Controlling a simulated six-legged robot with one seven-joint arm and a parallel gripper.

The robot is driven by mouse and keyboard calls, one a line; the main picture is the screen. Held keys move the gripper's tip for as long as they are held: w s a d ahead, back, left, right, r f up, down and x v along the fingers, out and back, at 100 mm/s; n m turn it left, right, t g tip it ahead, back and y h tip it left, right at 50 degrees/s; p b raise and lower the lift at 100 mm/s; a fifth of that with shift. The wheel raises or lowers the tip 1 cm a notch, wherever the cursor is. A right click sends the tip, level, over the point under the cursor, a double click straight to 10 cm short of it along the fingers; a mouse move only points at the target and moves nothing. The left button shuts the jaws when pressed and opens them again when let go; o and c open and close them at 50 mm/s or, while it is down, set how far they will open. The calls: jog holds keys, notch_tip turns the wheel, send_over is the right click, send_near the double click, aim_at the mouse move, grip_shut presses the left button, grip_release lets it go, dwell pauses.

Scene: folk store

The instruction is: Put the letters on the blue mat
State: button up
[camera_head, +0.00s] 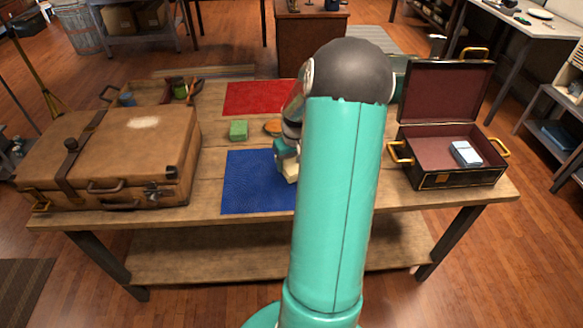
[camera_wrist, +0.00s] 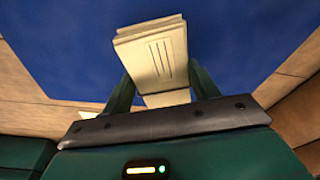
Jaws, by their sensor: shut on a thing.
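The letters (camera_wrist: 155,60) are a cream-coloured bundle with thin lines printed on one face. My gripper (camera_wrist: 160,88) is shut on them, with a green finger on each side. The blue mat (camera_wrist: 70,40) fills most of the background behind the letters in the wrist view. In the head view, the blue mat (camera_head: 250,190) lies flat on the table, its right part hidden by my arm. A pale bit of the letters (camera_head: 290,172) shows there over the mat, beside my arm. I cannot tell whether the letters touch the mat.
A closed brown suitcase (camera_head: 110,150) stands on the left of the table. An open black case (camera_head: 455,180) on the right holds a small white-and-blue item (camera_head: 466,153). Behind the blue mat are a green block (camera_head: 238,130), an orange disc (camera_head: 272,127) and a red mat (camera_head: 258,97).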

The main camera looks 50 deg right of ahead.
aim_at(292, 164)
jog(key=shift+f, duration=1.4)
jog(key=shift+f, duration=0.1)
jog(key=o, duration=1)
